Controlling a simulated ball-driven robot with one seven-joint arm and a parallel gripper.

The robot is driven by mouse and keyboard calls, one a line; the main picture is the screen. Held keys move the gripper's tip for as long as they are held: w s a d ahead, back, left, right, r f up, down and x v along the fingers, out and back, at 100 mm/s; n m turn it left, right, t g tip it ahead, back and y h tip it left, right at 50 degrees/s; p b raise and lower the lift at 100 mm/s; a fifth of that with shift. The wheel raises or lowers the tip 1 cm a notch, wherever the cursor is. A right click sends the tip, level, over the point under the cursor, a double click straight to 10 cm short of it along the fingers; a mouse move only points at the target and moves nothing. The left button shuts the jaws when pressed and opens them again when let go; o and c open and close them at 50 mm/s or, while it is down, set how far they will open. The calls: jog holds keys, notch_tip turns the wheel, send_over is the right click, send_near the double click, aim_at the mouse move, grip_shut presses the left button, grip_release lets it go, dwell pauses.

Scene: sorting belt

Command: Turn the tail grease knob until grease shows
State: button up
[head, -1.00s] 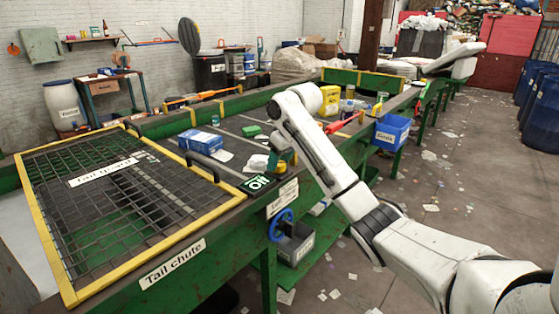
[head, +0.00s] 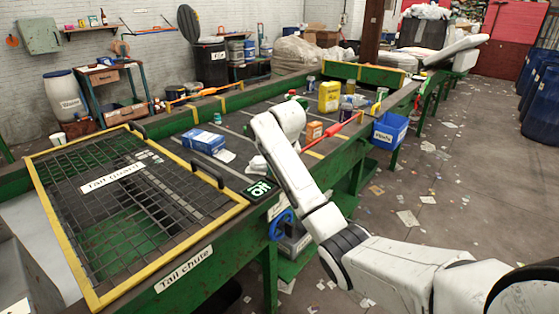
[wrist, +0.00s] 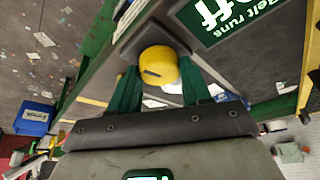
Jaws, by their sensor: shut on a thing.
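A yellow round knob (wrist: 158,65) with a dark mark on its face is in the wrist view. It sits between the two green fingers of my gripper (wrist: 160,84), which is shut on it. In the head view my white arm reaches to the belt's near edge, and its wrist hides my gripper and the knob. I see no grease around the visible part of the knob. The mesh tail guard (head: 152,276) with a yellow frame lies over the tail end, left of my arm.
A dark green lettered sign (head: 260,190) is beside my wrist; it also shows in the wrist view (wrist: 240,18). A blue handwheel (head: 281,226) is below. A blue box (head: 203,141), an orange box (head: 314,131) and a yellow container (head: 329,97) stand on the belt. A blue bin (head: 389,131) hangs right.

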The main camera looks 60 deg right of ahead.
jog(key=shift+m+p, duration=0.3)
jog(key=shift+m, duration=0.2)
jog(key=o, duration=1)
jog(key=shift+o, duration=0.2)
jog(key=p+v, duration=0.2)
jog(key=v, duration=0.8)
jog(key=shift+a+r, duration=0.2)
jog(key=shift+r, duration=0.1)
